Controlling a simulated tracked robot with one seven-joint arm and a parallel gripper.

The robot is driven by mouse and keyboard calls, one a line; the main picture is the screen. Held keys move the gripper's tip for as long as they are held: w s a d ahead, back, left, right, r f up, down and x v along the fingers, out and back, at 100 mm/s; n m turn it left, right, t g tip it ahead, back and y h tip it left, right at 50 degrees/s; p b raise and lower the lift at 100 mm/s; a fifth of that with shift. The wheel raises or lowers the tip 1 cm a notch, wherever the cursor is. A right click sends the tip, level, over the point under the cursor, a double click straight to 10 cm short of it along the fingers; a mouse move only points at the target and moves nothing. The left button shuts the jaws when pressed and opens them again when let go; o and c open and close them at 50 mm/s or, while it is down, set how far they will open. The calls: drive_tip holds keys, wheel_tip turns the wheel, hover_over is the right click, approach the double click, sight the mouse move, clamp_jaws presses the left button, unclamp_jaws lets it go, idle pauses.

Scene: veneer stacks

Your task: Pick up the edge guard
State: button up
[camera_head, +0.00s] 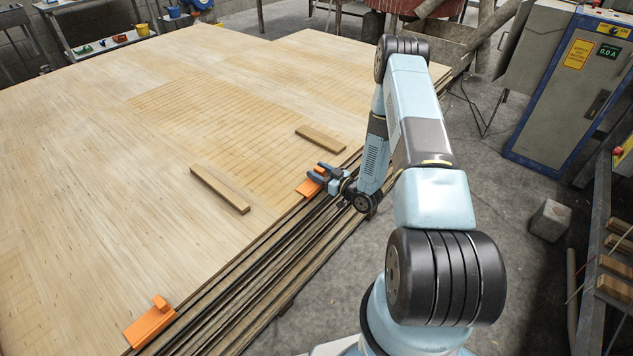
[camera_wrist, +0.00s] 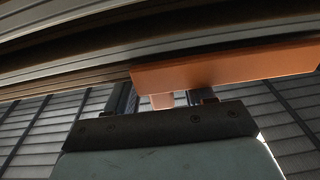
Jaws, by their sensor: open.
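An orange edge guard (camera_head: 308,188) sits on the edge of the veneer stack (camera_head: 200,110), near the middle of the head view. My gripper (camera_head: 325,172) is open right at this guard, its fingers partly covering it. In the wrist view the orange guard (camera_wrist: 225,70) hangs along the stack's layered edge, and my gripper (camera_wrist: 165,98) has one finger on each side of a small orange part behind it. Whether the fingers touch it cannot be told. A second orange edge guard (camera_head: 150,322), with a raised block on top, sits on the stack's near corner.
Two loose wooden strips (camera_head: 220,189) (camera_head: 320,139) lie on the stack near my gripper. A grey-blue control cabinet (camera_head: 577,90) stands at the right, and a concrete block (camera_head: 550,220) sits on the floor. The floor beside the stack is mostly clear.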

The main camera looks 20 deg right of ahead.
drive_tip(key=shift+w+a, duration=0.35)
drive_tip(key=shift+w, duration=0.1)
clamp_jaws()
